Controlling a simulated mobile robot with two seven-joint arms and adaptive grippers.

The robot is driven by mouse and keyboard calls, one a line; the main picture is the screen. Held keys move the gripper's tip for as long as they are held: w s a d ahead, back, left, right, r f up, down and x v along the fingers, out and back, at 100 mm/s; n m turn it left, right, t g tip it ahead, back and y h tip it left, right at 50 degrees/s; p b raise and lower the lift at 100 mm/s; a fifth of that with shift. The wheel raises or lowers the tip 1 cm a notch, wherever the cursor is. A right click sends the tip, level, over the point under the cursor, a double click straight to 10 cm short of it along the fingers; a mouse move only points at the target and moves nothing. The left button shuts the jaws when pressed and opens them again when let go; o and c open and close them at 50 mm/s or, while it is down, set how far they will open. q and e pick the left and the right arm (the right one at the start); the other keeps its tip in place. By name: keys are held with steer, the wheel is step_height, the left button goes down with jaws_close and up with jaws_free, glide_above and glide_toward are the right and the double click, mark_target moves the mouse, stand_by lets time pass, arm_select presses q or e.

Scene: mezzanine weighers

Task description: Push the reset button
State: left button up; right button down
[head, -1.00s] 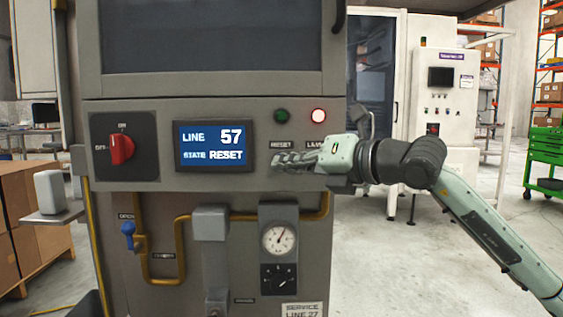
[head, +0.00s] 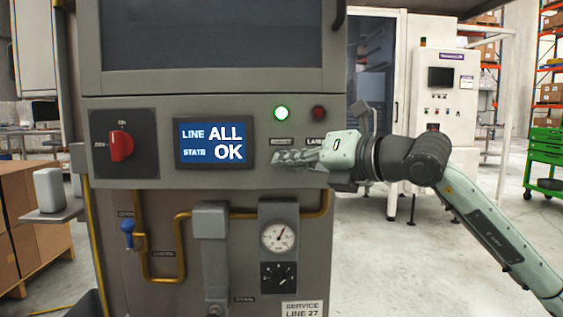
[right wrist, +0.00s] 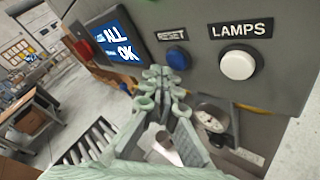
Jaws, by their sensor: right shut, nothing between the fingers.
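The blue reset button (right wrist: 178,57) sits on the grey panel under a RESET label in the right wrist view. In the head view my right gripper hides it. My right gripper (head: 277,158) is shut and empty in front of the panel, below the lamps. In the right wrist view its fingertips (right wrist: 158,74) are close beside the blue button, at its lower left; I cannot tell whether they touch it. The screen (head: 214,143) reads LINE ALL, STATE OK. My left gripper is not in view.
A white LAMPS button (right wrist: 237,65) is right of the blue one. A red rotary switch (head: 121,146) is left of the screen. Below are a blue-handled valve (head: 128,230), yellow pipe (head: 163,280) and a gauge (head: 278,237). Open floor lies to the right.

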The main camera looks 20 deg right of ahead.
steer(key=shift+s, duration=0.15)
steer(key=s+b, duration=0.1)
steer(key=s, duration=0.1)
steer(key=s+a, duration=0.1)
steer(key=s, duration=0.2)
steer(key=shift+a+b, duration=0.2)
steer(key=shift+b, duration=0.2)
steer(key=shift+w, duration=0.1)
stand_by(0.5)
